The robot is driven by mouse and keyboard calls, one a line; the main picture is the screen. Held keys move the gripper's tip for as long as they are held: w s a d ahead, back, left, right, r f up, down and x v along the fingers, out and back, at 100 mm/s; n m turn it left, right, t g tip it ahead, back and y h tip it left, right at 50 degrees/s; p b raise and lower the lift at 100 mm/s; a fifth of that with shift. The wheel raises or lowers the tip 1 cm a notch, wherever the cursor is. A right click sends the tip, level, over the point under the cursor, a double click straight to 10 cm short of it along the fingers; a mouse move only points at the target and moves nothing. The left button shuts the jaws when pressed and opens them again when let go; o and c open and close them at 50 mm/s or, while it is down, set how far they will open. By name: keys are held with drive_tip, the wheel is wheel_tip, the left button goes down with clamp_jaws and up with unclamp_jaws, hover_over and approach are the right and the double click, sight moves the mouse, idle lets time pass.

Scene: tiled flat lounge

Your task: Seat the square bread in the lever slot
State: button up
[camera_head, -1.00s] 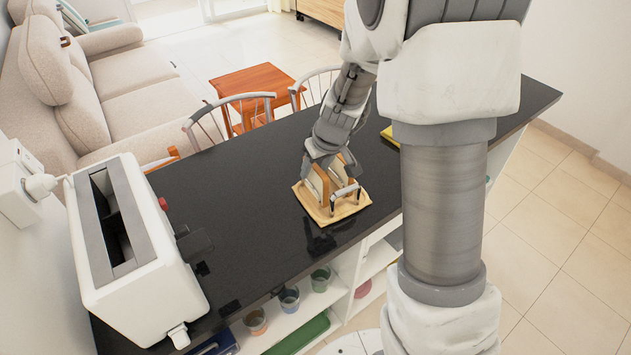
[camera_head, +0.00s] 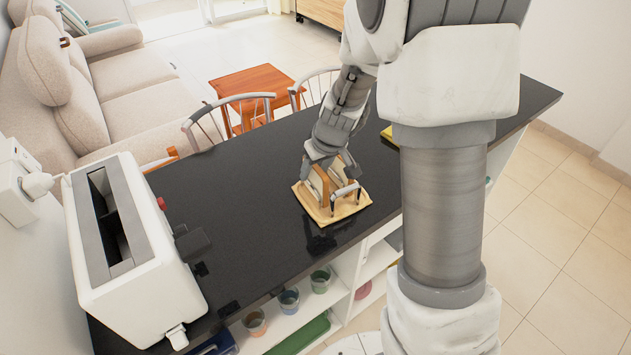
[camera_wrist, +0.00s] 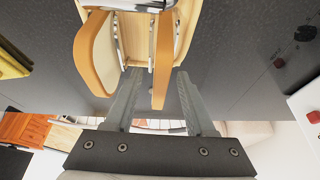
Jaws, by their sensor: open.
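Two bread slices stand upright in a small metal rack on a pale wooden tray (camera_head: 322,219). In the wrist view, one slice (camera_wrist: 162,60) shows nearly edge-on and the other slice (camera_wrist: 97,58) shows more of its face, with a curved brown crust. I cannot tell for sure which is the square one. My gripper (camera_wrist: 157,74) is open, its fingers on either side of the edge-on slice with gaps visible. In the head view my gripper (camera_head: 327,160) covers the tops of the slices. The white toaster (camera_head: 150,285) stands at the left, its long dark slots (camera_head: 122,235) empty and facing up.
The black counter (camera_head: 235,190) is clear between tray and toaster. A lever (camera_head: 178,336) sticks out at the toaster's near end. A yellow item (camera_head: 389,135) lies behind my arm. Cups (camera_head: 289,300) stand on the shelf below. Chairs (camera_head: 240,110) line the far side.

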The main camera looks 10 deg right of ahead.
clamp_jaws()
idle(0.3)
drive_tip(key=shift+r, duration=0.1)
drive_tip(key=shift+r+p, duration=0.2)
drive_tip(key=shift+p, duration=0.3)
wheel_tip(320, 180, up, 10)
drive_tip(key=shift+p, duration=0.85)
